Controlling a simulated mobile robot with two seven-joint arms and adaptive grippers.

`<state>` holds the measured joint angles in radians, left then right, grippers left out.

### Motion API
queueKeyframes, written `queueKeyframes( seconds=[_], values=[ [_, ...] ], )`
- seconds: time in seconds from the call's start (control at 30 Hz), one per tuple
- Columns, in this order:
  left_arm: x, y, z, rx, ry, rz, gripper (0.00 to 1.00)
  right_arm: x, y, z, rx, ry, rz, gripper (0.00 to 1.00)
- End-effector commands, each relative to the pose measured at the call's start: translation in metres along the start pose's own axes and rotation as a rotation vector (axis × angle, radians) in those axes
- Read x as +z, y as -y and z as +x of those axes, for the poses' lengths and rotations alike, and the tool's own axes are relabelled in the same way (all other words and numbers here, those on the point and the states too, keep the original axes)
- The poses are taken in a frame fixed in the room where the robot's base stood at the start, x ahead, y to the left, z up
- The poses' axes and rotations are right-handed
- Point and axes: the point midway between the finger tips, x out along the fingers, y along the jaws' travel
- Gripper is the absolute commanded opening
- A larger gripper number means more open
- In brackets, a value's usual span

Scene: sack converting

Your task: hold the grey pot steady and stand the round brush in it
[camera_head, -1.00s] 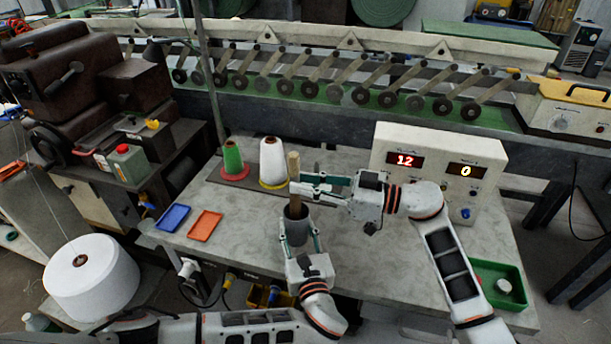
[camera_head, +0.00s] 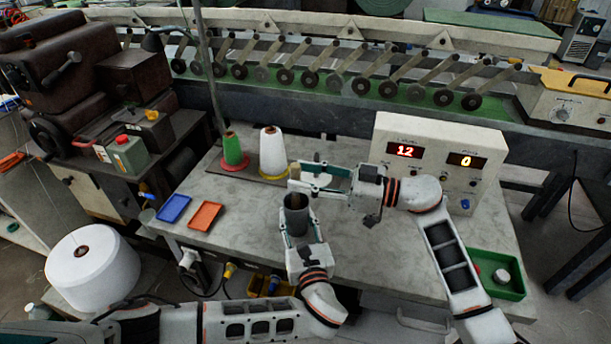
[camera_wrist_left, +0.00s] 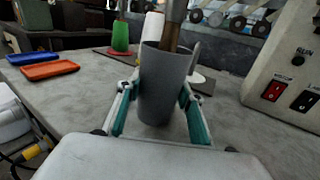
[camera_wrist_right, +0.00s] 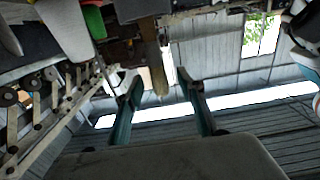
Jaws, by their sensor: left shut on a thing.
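The grey pot (camera_head: 296,224) stands upright on the grey table, and it also shows in the left wrist view (camera_wrist_left: 163,88). My left gripper (camera_head: 302,234) is shut on its sides, one finger on each side. The round brush (camera_wrist_left: 171,32) stands in the pot with its brown handle up, leaning slightly. Its lower end is hidden inside the pot. My right gripper (camera_head: 297,178) is open at the upper handle, above the pot. In the right wrist view, the handle (camera_wrist_right: 153,55) shows between the spread fingers; contact is not clear.
A green cone (camera_head: 232,148) and a white cone (camera_head: 272,152) stand behind the pot. Blue (camera_head: 173,208) and orange (camera_head: 205,216) trays lie to the left. A display box (camera_head: 436,155) stands at the back right and a green tray (camera_head: 497,276) at the right edge. Front-right tabletop is clear.

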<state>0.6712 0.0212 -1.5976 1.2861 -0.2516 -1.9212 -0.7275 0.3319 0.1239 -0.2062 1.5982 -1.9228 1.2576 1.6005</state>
Motion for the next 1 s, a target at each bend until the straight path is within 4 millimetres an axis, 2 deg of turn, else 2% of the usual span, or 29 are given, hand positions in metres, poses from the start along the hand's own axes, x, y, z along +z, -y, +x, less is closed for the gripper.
queueKeyframes(
  seconds=[0.17, 0.5, 0.63, 0.8, 1.0],
  values=[
    [0.000, 0.000, 0.000, 0.000, -0.001, 0.000, 0.16, 0.001, -0.001, -0.014, 0.002, 0.002, 0.000, 0.38],
    [0.000, 0.000, 0.000, 0.000, -0.001, 0.000, 0.16, 0.001, 0.000, -0.081, 0.002, 0.004, 0.000, 0.38],
    [0.000, 0.000, 0.000, 0.000, -0.001, 0.000, 0.16, 0.001, 0.000, -0.102, 0.001, 0.003, 0.000, 0.38],
    [0.000, 0.000, 0.000, 0.000, 0.000, 0.000, 0.16, 0.000, 0.000, -0.117, 0.000, 0.001, 0.000, 0.38],
    [0.000, 0.000, 0.000, 0.000, 0.000, 0.000, 0.16, 0.000, 0.000, -0.120, 0.000, 0.000, 0.000, 0.38]
  ],
)
